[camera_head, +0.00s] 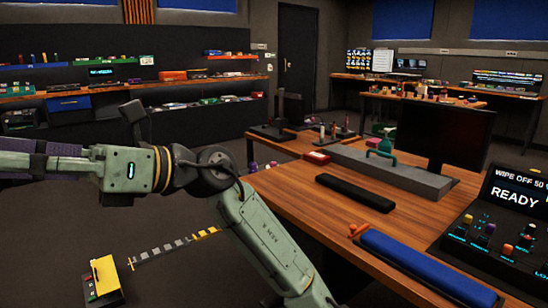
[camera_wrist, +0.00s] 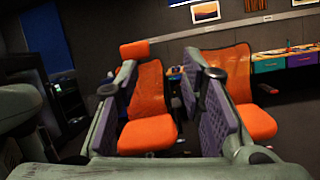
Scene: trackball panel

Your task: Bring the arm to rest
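My arm (camera_head: 268,240) rises from the bottom of the head view, bends at a dark joint and reaches out past the left edge. My gripper (camera_wrist: 165,85) shows in the wrist view with its two purple-padded fingers spread apart. Nothing is between the pads; an orange chair shows behind the gap. In the head view, the gripper's fingertips cannot be made out. A control panel (camera_head: 480,260) with coloured knobs stands at the right edge, cut off by the frame. Its screen (camera_head: 520,195) reads "READY". I cannot pick out a trackball.
A wooden desk (camera_head: 290,190) stands right of my arm, with a blue padded bar (camera_head: 420,265), black bar (camera_head: 355,192) and monitor (camera_head: 445,137). A yellow box (camera_head: 105,273) is on the floor at lower left. The wrist view shows orange chairs (camera_wrist: 146,133) beyond the fingers.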

